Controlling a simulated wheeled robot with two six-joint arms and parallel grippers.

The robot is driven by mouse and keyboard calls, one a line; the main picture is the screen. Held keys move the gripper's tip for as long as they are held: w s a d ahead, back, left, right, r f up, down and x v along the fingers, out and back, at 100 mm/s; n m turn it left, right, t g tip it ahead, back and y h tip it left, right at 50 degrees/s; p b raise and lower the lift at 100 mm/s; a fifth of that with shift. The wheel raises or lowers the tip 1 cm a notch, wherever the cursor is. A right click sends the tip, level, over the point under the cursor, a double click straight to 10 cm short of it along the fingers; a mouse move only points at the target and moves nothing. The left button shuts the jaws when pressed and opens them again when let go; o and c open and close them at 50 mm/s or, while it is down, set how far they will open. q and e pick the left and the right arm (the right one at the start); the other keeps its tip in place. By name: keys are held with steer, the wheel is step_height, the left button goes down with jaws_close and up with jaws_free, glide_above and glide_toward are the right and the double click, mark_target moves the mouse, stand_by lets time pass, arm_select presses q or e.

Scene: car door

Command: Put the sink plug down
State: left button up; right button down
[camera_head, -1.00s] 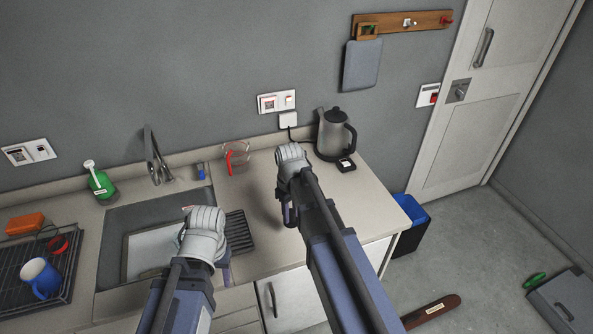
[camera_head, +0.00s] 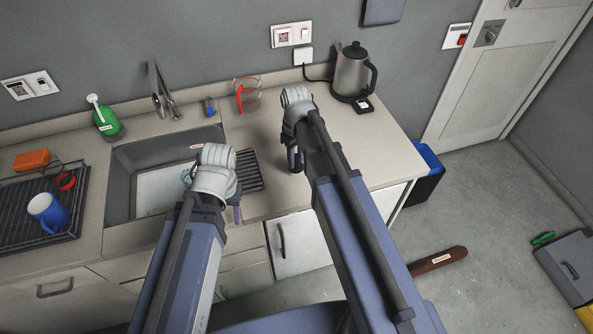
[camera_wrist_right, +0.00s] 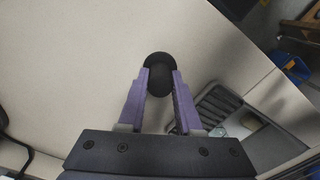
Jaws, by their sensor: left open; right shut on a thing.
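The sink plug (camera_wrist_right: 160,76) is a round black piece. In the right wrist view it sits between the purple fingertips of my right gripper (camera_wrist_right: 159,72), which is shut on it. The plug is over the pale worktop (camera_wrist_right: 85,60); I cannot tell whether it touches the surface. In the head view my right gripper (camera_head: 294,160) is over the worktop right of the sink (camera_head: 122,185), and its arm hides the plug. My left gripper (camera_head: 237,205) is open at the sink's right front edge, its fingers mostly hidden by its own wrist.
A kettle (camera_head: 351,75) stands at the back right, with a glass jug (camera_head: 247,95) further left. A green bottle (camera_head: 108,124) is behind the sink. A rack (camera_head: 22,230) with a blue mug (camera_head: 46,211) is at left. Worktop around my right gripper is clear.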

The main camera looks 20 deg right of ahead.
mark_target(296, 166)
steer(key=shift+f+b, duration=1.9)
steer(key=shift+f, duration=0.15)
steer(key=shift+r, duration=0.15)
steer(key=c, duration=0.6)
jaws_free()
step_height(296, 166, up, 12)
steer(key=p, duration=1.2)
steer(key=s+a+m+h, duration=0.1)
steer(key=s+a+m, duration=0.1)
steer(key=s+a, duration=0.8)
steer(key=s, duration=0.4)
steer(key=shift+s+a, duration=0.2)
